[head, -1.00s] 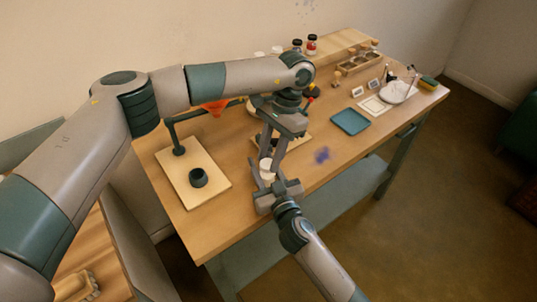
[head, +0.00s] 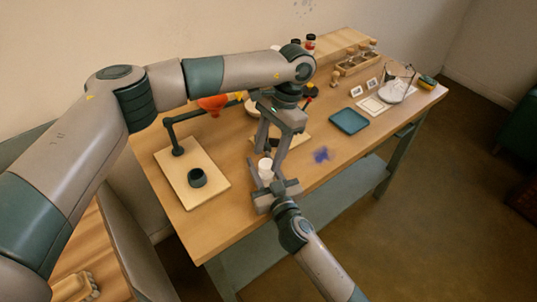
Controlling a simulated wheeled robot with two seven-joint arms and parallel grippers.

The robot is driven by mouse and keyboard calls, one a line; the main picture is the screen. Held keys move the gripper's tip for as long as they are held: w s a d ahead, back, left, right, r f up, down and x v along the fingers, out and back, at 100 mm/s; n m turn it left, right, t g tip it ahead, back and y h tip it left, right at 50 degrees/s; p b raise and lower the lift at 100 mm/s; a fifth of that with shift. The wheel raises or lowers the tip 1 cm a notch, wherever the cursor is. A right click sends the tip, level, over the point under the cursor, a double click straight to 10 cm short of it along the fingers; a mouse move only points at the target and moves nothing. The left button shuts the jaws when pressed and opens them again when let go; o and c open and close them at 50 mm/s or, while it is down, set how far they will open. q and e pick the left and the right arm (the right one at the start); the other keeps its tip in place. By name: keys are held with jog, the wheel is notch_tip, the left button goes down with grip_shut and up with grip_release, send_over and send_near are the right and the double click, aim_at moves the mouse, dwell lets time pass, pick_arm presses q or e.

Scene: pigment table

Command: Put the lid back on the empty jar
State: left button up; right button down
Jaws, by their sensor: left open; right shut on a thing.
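A small white jar (head: 265,172) stands upright in my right gripper (head: 267,185), which is shut on it near the front edge of the table. The jar's top is partly covered by my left gripper's finger, so I cannot tell whether a lid sits on it. My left gripper (head: 271,154) points down just above and behind the jar. Its fingers are apart. I cannot make out a separate lid in this view.
A blue tray (head: 349,121) lies to the right, beyond a blue pigment stain (head: 321,155). My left arm hides part of the back.

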pick_arm(q)
jog(key=shift+r, duration=1.45)
jog(key=shift+n, duration=0.3)
jog(key=shift+c, duration=0.4)
